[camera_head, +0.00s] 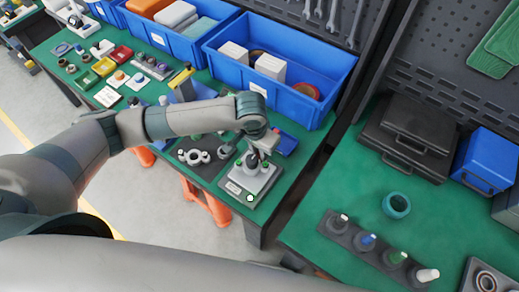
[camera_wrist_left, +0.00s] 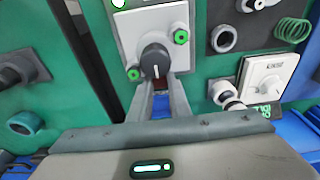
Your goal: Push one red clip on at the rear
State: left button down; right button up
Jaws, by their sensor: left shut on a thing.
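My left gripper (camera_head: 262,150) reaches down over a grey fixture (camera_head: 236,188) near the front edge of the left green bench. In the left wrist view the two fingers (camera_wrist_left: 161,95) are close together around a small dark red piece (camera_wrist_left: 160,84), probably the red clip, mostly hidden between them. Just beyond the fingertips is a black knob (camera_wrist_left: 155,60) with a white mark, on the fixture's light plate (camera_wrist_left: 150,27). Green fasteners (camera_wrist_left: 181,37) sit beside the knob. I cannot tell whether the red piece touches the fixture. My right gripper is not in view.
Grey ring-shaped parts (camera_head: 193,156) lie left of the fixture. A blue bin (camera_head: 310,106) with boxes stands behind it. A gap separates this bench from the right green bench, which holds a teal ring (camera_head: 396,205) and a row of knobs (camera_head: 368,241).

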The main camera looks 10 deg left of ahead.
pick_arm(q)
jog(key=shift+f, duration=0.5)
jog(key=c, duration=1.6)
grip_release()
jog(key=shift+o, duration=0.2)
jog(key=shift+r, duration=0.1)
notch_tip(320, 180, up, 3)
jog(key=p, duration=0.3)
jog(key=shift+f, duration=0.2)
jog(key=shift+r+p, duration=0.95)
jog(key=shift+r, duration=1.2)
